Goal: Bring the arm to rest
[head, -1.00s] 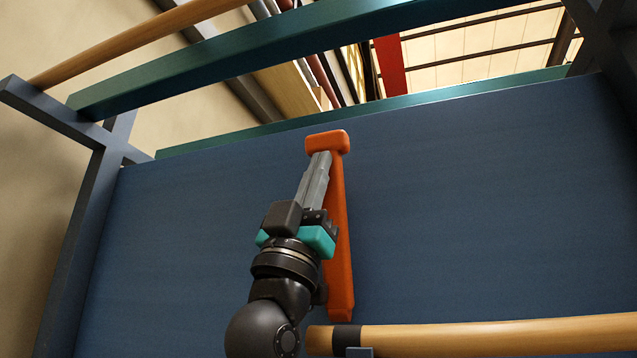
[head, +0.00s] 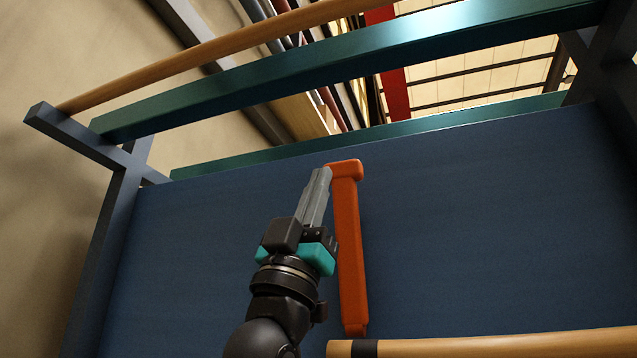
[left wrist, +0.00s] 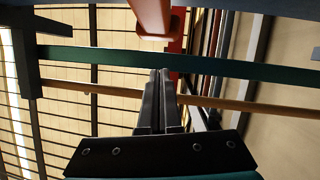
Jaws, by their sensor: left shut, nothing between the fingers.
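My left gripper (head: 318,184) is shut and empty, its grey fingers together in the head view. Its fingertips are beside the left of the head of an orange T-shaped piece (head: 349,250) that lies against a blue panel (head: 470,220). In the left wrist view the shut fingers (left wrist: 160,80) point up the picture, and the orange piece (left wrist: 152,18) shows at the top, apart from the fingertips. My right gripper is in neither view.
A green beam (head: 330,65) and a wooden rail (head: 220,48) cross above the panel. Another wooden rail (head: 500,343) runs at the lower right. A dark blue post (head: 110,230) stands at the left. The panel right of the orange piece is clear.

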